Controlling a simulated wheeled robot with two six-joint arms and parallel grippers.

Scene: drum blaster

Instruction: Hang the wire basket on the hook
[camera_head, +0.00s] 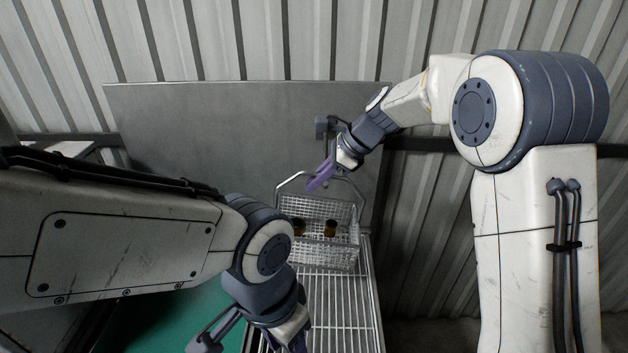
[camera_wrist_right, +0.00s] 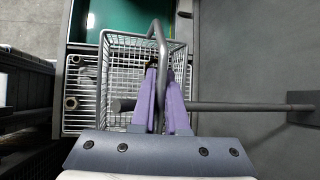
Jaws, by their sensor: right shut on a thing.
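The wire basket (camera_head: 345,258) hangs from its raised handle in my right gripper (camera_head: 318,182), with two small brown items (camera_head: 330,229) inside. In the right wrist view the purple fingers (camera_wrist_right: 163,92) are shut on the handle (camera_wrist_right: 157,35), and the basket (camera_wrist_right: 118,42) lies beyond them. The grey hook (camera_head: 322,125) is on the upright panel, just above and behind my right gripper. In the wrist view its rod (camera_wrist_right: 240,106) runs in from the right and passes behind the fingers. Whether handle and rod touch is unclear. My left gripper (camera_head: 296,342) is low in the head view, partly cut off.
A wire rack (camera_head: 335,305) lies below the basket, beside a green surface (camera_head: 185,318). The grey panel (camera_head: 230,130) stands behind, against a corrugated wall. My left arm covers much of the lower left.

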